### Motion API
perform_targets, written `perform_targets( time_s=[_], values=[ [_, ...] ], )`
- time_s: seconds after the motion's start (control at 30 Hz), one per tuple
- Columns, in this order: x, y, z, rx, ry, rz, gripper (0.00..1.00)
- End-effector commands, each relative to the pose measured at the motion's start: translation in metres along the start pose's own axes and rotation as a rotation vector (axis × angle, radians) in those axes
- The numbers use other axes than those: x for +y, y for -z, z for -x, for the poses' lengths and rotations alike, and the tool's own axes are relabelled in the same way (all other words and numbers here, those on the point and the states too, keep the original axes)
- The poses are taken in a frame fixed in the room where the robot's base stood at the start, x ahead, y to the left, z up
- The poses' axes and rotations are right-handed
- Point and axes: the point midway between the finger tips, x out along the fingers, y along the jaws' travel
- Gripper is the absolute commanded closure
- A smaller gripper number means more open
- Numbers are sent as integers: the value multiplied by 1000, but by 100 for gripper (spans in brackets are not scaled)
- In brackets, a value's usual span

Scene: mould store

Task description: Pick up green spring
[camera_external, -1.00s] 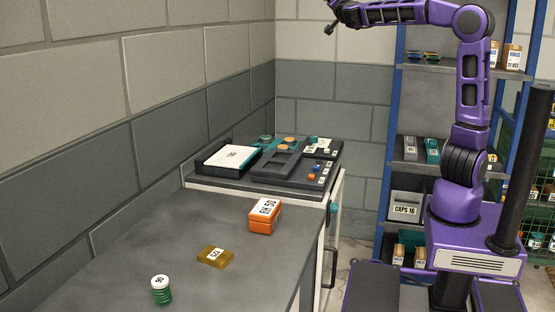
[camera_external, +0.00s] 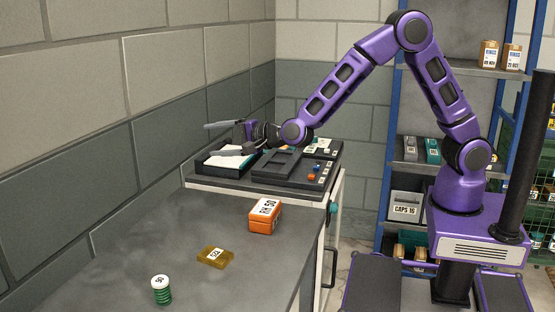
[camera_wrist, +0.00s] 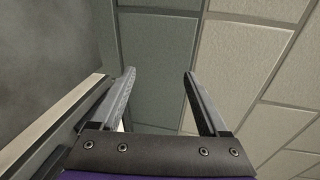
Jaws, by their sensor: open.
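The green spring (camera_external: 161,290) stands upright near the front left of the grey worktop in the external view, with a white labelled top. My gripper (camera_external: 222,138) is at the far end of my outstretched arm, above the white-topped tray at the back of the bench. It is open and empty, pointing left towards the wall, well behind and above the spring. In the wrist view the two fingers of my gripper (camera_wrist: 158,80) are spread apart with only the block wall between and beyond them. The spring is not in the wrist view.
An amber labelled block (camera_external: 215,257) and an orange box (camera_external: 265,215) stand on the worktop (camera_external: 130,240) between the spring and the dark organiser trays (camera_external: 275,167). The block wall (camera_external: 110,170) borders the left side. Shelving (camera_external: 395,120) stands behind my arm.

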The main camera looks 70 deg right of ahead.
Motion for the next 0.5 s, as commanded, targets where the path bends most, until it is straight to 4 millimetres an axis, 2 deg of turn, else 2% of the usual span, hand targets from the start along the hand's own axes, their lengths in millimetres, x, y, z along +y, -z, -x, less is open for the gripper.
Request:
perform_targets(
  time_s=[0.03,0.1,0.23,0.33,0.5],
  values=[
    [29,-21,6,-48,-57,-81,22],
    [65,-54,19,-118,-133,-216,22],
    [117,-114,56,-228,-291,-490,22],
    [140,-158,91,-296,-420,-713,22],
    [145,-212,146,-373,-602,-1035,22]
  ],
)
